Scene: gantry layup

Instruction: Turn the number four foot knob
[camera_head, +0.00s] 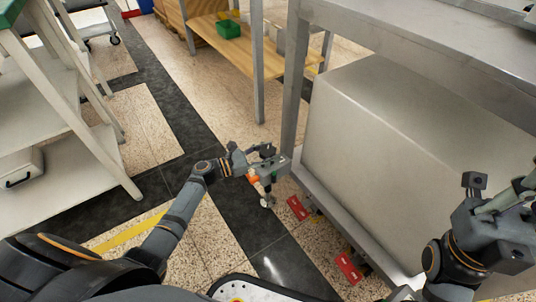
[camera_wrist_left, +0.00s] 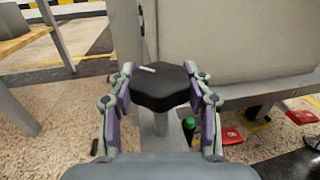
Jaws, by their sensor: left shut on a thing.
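A black lobed knob (camera_wrist_left: 163,90) with a short white mark on top sits in the middle of the left wrist view, at a metal post of the grey frame (camera_head: 297,95). My left gripper (camera_wrist_left: 160,100) is shut on the knob, one finger on each side of it. In the head view my left gripper (camera_head: 262,162) is low by the frame's near left corner, and the knob is hard to make out there. Any number on the knob is not readable. My right gripper (camera_head: 497,190) is at the right edge, away from the knob; its finger opening is unclear.
A large grey box (camera_head: 400,135) fills the frame's inside on the right. Red blocks (camera_head: 297,208) lie on the floor along its lower rail. A small green item (camera_wrist_left: 189,128) is close behind the right finger. A white shelf unit (camera_head: 60,120) stands left, with open floor between.

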